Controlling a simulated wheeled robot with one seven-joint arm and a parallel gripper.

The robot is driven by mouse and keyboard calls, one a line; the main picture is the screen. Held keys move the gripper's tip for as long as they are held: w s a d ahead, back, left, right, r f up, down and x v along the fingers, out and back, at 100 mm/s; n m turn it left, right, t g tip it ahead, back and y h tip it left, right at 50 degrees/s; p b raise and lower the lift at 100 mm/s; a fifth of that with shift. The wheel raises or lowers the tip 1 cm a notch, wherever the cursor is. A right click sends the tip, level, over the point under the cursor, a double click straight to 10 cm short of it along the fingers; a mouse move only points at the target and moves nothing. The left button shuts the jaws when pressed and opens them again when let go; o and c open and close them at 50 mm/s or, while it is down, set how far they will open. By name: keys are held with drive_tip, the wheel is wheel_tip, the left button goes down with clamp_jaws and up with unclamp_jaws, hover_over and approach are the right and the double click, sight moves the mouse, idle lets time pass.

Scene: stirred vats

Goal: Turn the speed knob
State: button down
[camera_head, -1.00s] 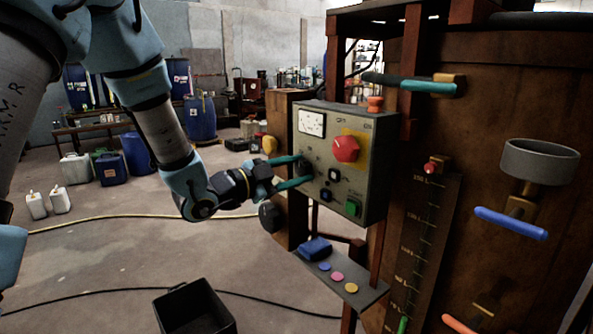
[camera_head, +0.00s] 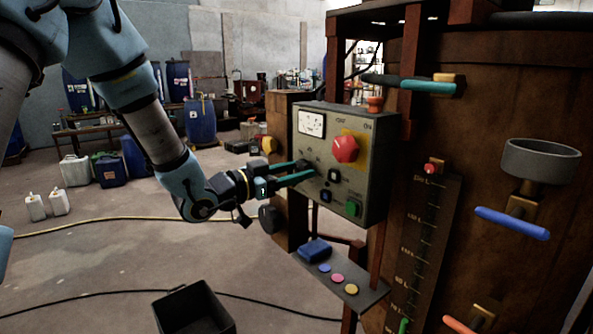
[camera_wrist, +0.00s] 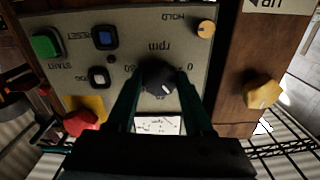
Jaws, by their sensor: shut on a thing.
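The speed knob is a black round knob (camera_wrist: 158,78) with a white pointer mark, next to the "rpm" lettering on the control panel (camera_head: 283,146). In the wrist view it sits between the two dark green fingers of my gripper (camera_wrist: 162,92), which are shut on it. The wrist view is upside down relative to the panel's lettering. In the head view my gripper (camera_head: 308,171) reaches the panel's left side from the left, and its fingers largely hide the knob there.
On the panel are a red knob (camera_head: 345,149) on a yellow plate, a white gauge (camera_head: 311,123), a green START button (camera_head: 353,208) and a blue RESET button (camera_head: 326,196). Below is a shelf (camera_head: 352,293) with coloured discs. A dark bin (camera_head: 198,309) stands on the floor.

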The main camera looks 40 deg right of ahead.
drive_tip(key=shift+n, duration=1.1)
drive_tip(key=shift+p, duration=0.3)
drive_tip(key=shift+c, duration=1.4)
unclamp_jaws()
drive_tip(key=shift+a, duration=0.1)
drive_tip(key=a+b, duration=0.3)
drive_tip(key=a, duration=0.7)
drive_tip(key=shift+w+a, duration=0.3)
